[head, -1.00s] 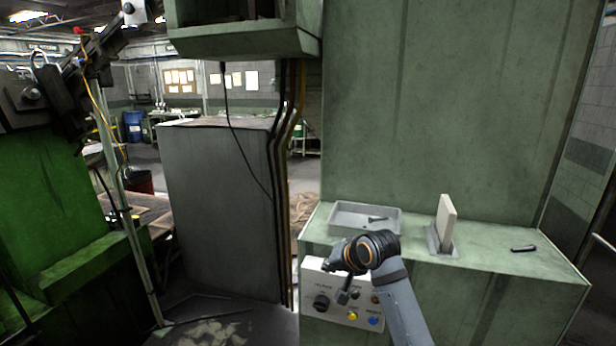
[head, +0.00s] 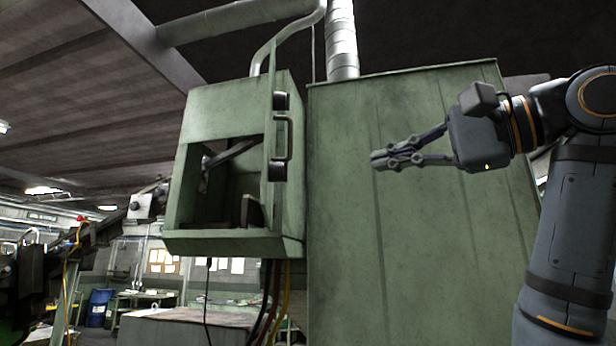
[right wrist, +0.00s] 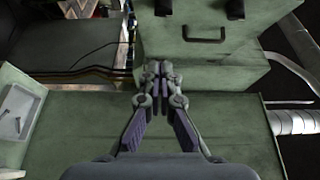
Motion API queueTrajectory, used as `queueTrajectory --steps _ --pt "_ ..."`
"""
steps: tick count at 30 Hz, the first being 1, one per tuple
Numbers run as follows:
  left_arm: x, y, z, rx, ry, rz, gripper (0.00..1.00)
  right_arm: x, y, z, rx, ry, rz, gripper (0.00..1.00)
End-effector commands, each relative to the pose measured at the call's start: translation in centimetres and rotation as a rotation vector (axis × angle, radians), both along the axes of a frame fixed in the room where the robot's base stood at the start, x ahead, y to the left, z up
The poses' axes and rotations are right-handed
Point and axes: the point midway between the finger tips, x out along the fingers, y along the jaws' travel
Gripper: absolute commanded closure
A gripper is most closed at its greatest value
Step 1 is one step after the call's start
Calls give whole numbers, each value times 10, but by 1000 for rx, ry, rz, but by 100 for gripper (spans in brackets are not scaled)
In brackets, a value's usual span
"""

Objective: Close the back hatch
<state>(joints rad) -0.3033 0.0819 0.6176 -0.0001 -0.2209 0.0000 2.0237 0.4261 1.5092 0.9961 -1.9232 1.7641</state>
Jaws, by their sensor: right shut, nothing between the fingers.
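The green box of the machine (head: 232,105) hangs high at the middle left of the head view, with a large opening in its front and dark parts inside. Beside the opening's right edge is a narrow green panel with a dark handle (head: 289,137) and two black fittings; I cannot tell exactly how this panel is hinged. The handle also shows in the right wrist view (right wrist: 205,38), ahead and right of the fingertips. My right gripper (head: 378,160) is shut and empty, to the right of the handle and apart from it. It also shows in the right wrist view (right wrist: 160,72). My left gripper is not in view.
A tall green cabinet (head: 420,240) stands behind my right gripper. A silver duct (head: 341,40) rises above it. Cables (head: 268,300) hang below the box. A grey tray (right wrist: 18,115) lies at the left of the right wrist view.

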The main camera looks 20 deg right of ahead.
Motion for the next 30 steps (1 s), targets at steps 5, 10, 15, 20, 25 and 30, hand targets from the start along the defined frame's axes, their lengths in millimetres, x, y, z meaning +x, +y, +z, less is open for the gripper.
queueTrajectory --steps 5,10,15,20,25,30 --pt "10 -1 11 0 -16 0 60 14 8 3 -3 1 0 100" --pt "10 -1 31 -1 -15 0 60 45 26 5 -4 2 0 100" --pt "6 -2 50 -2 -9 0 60 76 46 6 -3 2 2 100" --pt "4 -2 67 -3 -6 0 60 91 69 6 -4 -3 3 100" --pt "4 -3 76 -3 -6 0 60 96 86 3 -3 -2 0 100" --pt "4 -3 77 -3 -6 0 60 96 91 0 -2 -2 -1 100"
